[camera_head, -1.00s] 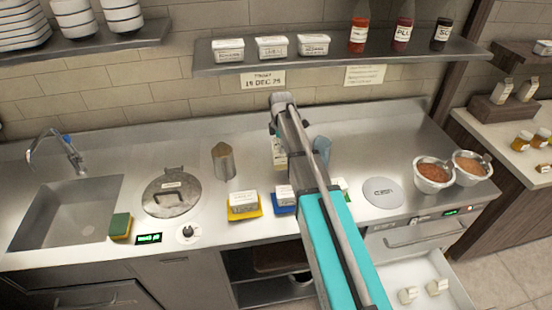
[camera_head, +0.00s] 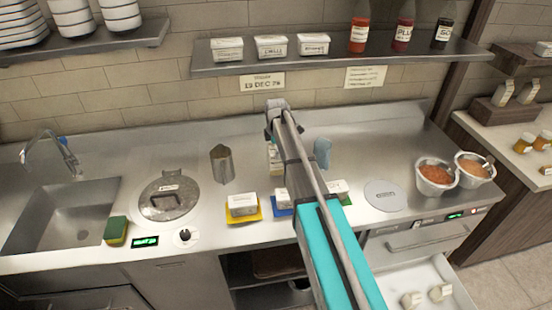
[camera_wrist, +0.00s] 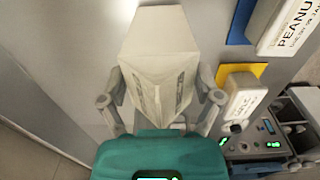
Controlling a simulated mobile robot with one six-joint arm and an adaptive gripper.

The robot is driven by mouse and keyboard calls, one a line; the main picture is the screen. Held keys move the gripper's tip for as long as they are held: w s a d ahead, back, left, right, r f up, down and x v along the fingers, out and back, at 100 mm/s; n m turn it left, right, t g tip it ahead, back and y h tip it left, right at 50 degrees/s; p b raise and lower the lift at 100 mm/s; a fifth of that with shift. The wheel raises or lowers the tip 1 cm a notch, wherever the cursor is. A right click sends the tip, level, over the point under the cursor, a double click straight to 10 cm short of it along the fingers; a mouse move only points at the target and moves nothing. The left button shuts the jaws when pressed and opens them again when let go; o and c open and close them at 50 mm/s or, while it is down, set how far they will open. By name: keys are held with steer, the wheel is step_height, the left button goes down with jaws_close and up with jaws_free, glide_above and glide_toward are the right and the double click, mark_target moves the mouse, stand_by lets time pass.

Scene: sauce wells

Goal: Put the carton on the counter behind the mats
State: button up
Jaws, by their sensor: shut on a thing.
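In the wrist view my gripper (camera_wrist: 162,92) is shut on a pale carton (camera_wrist: 158,38), with a finger on each side of it. In the head view the carton (camera_head: 273,159) shows below my wrist, partly hidden by my arm, behind the row of mats. I cannot tell whether its base touches the counter (camera_head: 95,160). The yellow mat (camera_head: 236,219) bears a white tub (camera_head: 242,203). The blue mat (camera_head: 282,212) and green mat (camera_head: 347,202), also with white tubs, are partly covered by my arm.
A metal jug (camera_head: 222,165) stands left of the carton and a blue-grey item (camera_head: 322,152) right of it. A lidded pot (camera_head: 168,198) is farther left. The shelf (camera_head: 340,58) hangs above. Bare counter lies behind the mats.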

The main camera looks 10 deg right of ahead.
steer(key=shift+f+b, duration=0.8)
steer(key=shift+f, duration=0.35)
steer(key=shift+f, duration=0.15)
steer(key=o, duration=1.1)
steer(key=shift+r, duration=0.2)
step_height(320, 180, up, 8)
steer(key=p, duration=0.7)
steer(key=shift+f+p, duration=0.2)
steer(key=shift+p, duration=0.1)
steer(key=shift+s, duration=0.1)
